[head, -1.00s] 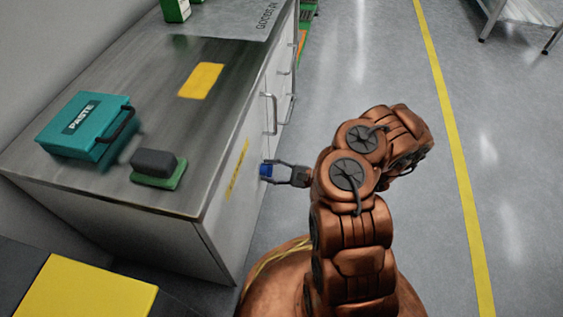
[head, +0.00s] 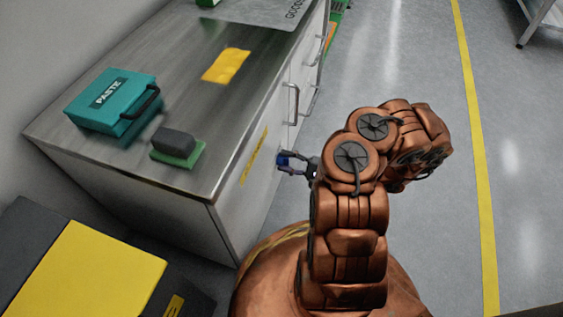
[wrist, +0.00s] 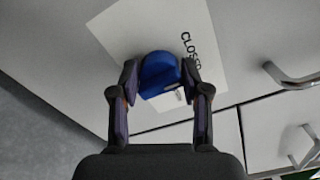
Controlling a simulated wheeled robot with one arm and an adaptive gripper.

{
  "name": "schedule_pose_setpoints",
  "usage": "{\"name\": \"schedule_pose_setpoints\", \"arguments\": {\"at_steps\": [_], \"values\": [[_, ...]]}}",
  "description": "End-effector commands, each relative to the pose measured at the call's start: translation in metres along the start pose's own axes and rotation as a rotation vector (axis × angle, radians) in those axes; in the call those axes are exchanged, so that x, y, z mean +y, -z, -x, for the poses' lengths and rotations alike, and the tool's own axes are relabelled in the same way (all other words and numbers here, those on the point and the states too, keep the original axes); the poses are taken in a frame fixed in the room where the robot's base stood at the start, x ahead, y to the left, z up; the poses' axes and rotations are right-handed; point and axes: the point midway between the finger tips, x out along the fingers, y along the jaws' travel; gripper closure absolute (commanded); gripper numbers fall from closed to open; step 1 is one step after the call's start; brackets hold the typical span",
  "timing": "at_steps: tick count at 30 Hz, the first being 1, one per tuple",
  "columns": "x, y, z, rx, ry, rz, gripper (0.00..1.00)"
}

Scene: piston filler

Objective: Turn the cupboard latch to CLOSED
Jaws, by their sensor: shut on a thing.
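The cupboard latch is a blue knob (wrist: 159,74) on a white plate (wrist: 130,35) fixed to the cupboard front, with the word CLOSED printed on the plate to the knob's right in the wrist view. My gripper (wrist: 158,88) is shut on the blue knob, one finger on each side. A small pale mark shows on the knob's lower right side. In the head view my gripper (head: 288,161) meets the blue knob (head: 282,160) at the cupboard's side face (head: 235,205). Any other wording on the plate is hidden or out of view.
On the counter (head: 105,160) are a teal PASTE case (head: 95,112), a dark block on a green base (head: 178,148) and a yellow sheet (head: 226,65). Metal handles (head: 291,103) stick out beyond the latch. Open floor lies right, with a yellow line (head: 470,120).

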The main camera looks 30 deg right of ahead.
Motion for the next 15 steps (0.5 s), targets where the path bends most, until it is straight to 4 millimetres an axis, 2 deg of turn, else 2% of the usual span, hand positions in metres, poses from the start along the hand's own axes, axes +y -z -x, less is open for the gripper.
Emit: {"name": "schedule_pose_setpoints", "arguments": {"at_steps": [9,10,15], "values": [[0.0007,-0.0003,0.0003,-0.001,-0.002,0.003,1.0],[0.0007,-0.0003,0.0003,-0.001,-0.002,0.004,0.51],[0.0005,-0.0003,0.0001,-0.001,-0.002,0.003,0.33]]}}
